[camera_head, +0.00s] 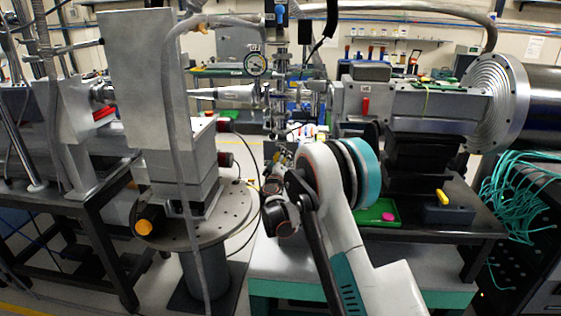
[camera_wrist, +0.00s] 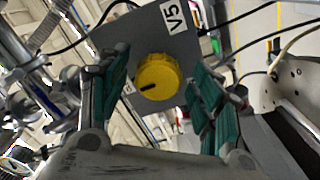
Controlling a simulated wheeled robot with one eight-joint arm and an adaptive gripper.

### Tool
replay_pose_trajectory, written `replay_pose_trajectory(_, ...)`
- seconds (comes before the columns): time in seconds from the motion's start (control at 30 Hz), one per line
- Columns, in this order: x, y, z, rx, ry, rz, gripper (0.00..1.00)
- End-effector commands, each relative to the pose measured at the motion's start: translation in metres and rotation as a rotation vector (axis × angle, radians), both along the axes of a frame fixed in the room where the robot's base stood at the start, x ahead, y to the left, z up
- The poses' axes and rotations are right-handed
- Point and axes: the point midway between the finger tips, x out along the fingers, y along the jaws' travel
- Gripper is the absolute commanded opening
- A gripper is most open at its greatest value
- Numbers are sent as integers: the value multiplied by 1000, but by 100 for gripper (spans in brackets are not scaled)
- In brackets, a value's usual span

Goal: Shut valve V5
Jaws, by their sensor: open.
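The valve V5 knob (camera_wrist: 158,77) is a round yellow knob with a black pointer mark, set on a grey plate (camera_wrist: 183,45) labelled V5. In the wrist view the black mark points to the lower left of the knob. My gripper (camera_wrist: 160,85) is open, with one green-padded finger on each side of the knob. The fingers look apart from the knob; how far in front of it they are I cannot tell. In the head view my arm hides the gripper's work area, and I cannot make out the V5 knob there.
A round pedestal plate (camera_head: 233,215) stands left of my arm. A dark stand (camera_head: 440,222) with a green tray (camera_head: 379,212) is on the right. Teal cables (camera_head: 520,190) hang at the far right. A grey hose (camera_head: 180,130) runs down in front at the left.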

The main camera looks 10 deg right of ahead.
Motion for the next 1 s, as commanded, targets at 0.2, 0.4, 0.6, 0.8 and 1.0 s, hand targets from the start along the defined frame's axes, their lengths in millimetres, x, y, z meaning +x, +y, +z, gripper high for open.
replay_pose_trajectory(0.2, -41, 14, 0, 0, 1, 1, 59)
replay_pose_trajectory(0.4, -77, 24, 0, 0, 1, -1, 59)
replay_pose_trajectory(0.6, -98, 31, -1, 1, 1, -2, 59)
replay_pose_trajectory(0.8, -103, 32, -1, 1, 1, -3, 59)
replay_pose_trajectory(1.0, -103, 32, -1, 1, 1, -3, 59)
